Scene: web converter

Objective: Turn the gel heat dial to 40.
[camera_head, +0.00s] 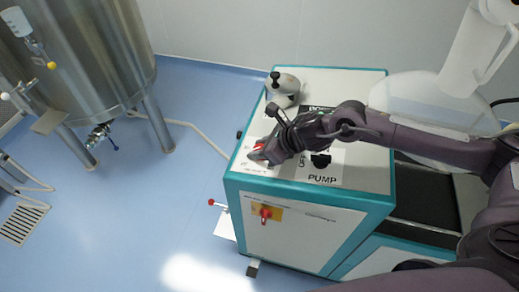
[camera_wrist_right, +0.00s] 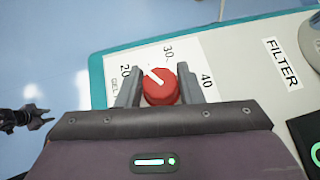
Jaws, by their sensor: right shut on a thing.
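The gel heat dial is a red round knob (camera_wrist_right: 160,88) with a white pointer line. In the right wrist view the pointer slants up and left, between the 20 and 30 marks. The 40 mark (camera_wrist_right: 207,82) is on the right of the knob. My right gripper (camera_wrist_right: 160,90) is shut on the knob, one grey finger on each side. In the head view the right gripper (camera_head: 262,155) is at the left edge of the machine top, and only a bit of the red knob (camera_head: 259,147) shows.
The white and teal machine (camera_head: 350,85) has a black pump knob (camera_head: 321,160) right of the gripper and a grey dome-shaped part (camera_head: 285,88) behind it. A red front switch (camera_head: 265,213) is below. A steel tank (camera_head: 85,60) stands left, across open blue floor.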

